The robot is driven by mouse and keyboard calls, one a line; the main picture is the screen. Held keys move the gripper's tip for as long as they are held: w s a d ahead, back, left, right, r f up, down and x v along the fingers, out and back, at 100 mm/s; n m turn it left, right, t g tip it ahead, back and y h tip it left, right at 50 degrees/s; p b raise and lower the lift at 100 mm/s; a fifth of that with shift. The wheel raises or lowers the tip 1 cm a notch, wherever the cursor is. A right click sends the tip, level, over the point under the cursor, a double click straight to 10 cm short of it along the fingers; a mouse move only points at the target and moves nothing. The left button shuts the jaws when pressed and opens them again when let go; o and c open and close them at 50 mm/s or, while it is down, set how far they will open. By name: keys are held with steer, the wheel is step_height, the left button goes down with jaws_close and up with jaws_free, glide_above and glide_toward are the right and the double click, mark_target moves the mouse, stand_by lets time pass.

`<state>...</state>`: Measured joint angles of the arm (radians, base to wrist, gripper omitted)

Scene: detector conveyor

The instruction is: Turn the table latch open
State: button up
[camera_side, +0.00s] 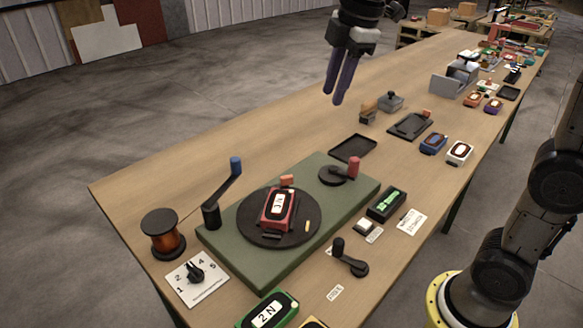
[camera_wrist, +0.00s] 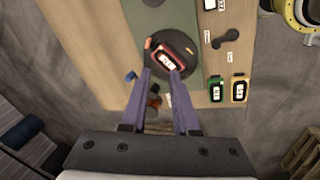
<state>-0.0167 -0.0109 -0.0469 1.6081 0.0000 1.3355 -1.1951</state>
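A round black turntable (camera_side: 262,232) sits on a green board (camera_side: 225,243) and carries a red device (camera_side: 277,210) with a white label; the turntable also shows in the wrist view (camera_wrist: 184,86). A small orange tab (camera_side: 287,180) is at its far edge. A black lever with a round knob (camera_side: 350,259) lies on the table in front of the board, also in the wrist view (camera_wrist: 226,38). I cannot tell which of these is the latch. My gripper (camera_side: 333,100) is high above the table, beyond the board, touching nothing. Its purple fingers are apart and empty in the wrist view (camera_wrist: 160,74).
A blue-handled crank (camera_side: 220,190) stands at the board's left end and a red-handled one (camera_side: 341,173) at its far right. A copper spool (camera_side: 162,233), a numbered dial (camera_side: 195,274) and a green-screened box (camera_side: 386,204) surround the board. A black tray (camera_side: 352,148) lies beyond it.

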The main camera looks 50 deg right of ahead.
steer(key=w+f+m+g, duration=0.2)
steer(key=w+f, duration=0.4)
steer(key=w, duration=0.3)
glide_above(287, 176)
step_height(287, 176, down, 5)
steer(key=shift+g, duration=0.5)
step_height(287, 176, down, 14)
steer(key=shift+f, duration=0.2)
jaws_close()
